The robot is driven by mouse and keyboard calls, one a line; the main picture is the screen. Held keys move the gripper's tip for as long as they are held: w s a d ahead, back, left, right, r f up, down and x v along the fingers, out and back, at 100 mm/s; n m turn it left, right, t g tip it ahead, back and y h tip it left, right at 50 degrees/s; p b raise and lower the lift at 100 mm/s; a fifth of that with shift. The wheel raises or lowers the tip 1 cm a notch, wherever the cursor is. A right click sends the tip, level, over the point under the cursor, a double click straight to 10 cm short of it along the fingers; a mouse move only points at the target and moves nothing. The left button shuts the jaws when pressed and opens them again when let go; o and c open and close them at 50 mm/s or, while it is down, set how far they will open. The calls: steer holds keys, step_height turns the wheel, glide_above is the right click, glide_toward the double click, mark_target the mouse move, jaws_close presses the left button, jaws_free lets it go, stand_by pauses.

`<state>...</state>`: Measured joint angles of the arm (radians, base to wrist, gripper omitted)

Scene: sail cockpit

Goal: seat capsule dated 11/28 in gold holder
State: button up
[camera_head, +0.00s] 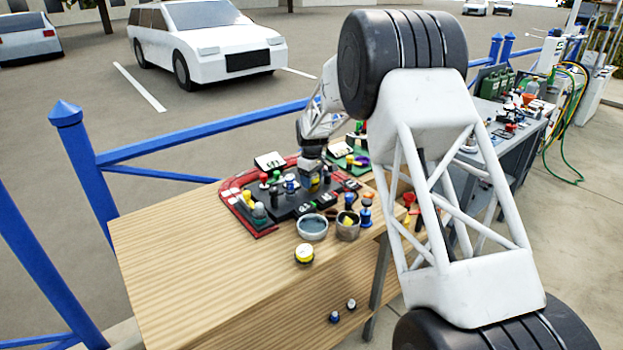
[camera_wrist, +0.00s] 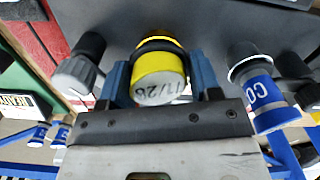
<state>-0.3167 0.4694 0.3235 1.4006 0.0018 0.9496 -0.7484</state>
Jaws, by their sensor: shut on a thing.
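My gripper (camera_wrist: 162,82) is shut on a capsule (camera_wrist: 158,68) with a yellow side and a pale end face. The lettering on that face reads about "11/28", partly cut off by the gripper body. A dark ring sits around the capsule's far end, close to a dark grey surface; I cannot tell whether it touches. In the head view my gripper (camera_head: 312,176) is low over the dark tray (camera_head: 285,207) on the wooden table. I cannot make out a gold holder for certain in either view.
A grey knob-like piece (camera_wrist: 80,68) stands left of the gripper and a blue-and-white labelled capsule (camera_wrist: 262,92) right of it. The table's front left (camera_head: 190,280) is clear.

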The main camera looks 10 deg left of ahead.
steer(key=shift+f, duration=0.4)
steer(key=o, duration=0.6)
steer(key=shift+o, duration=0.2)
steer(key=shift+r, duration=0.15)
steer(key=shift+r, duration=5.35)
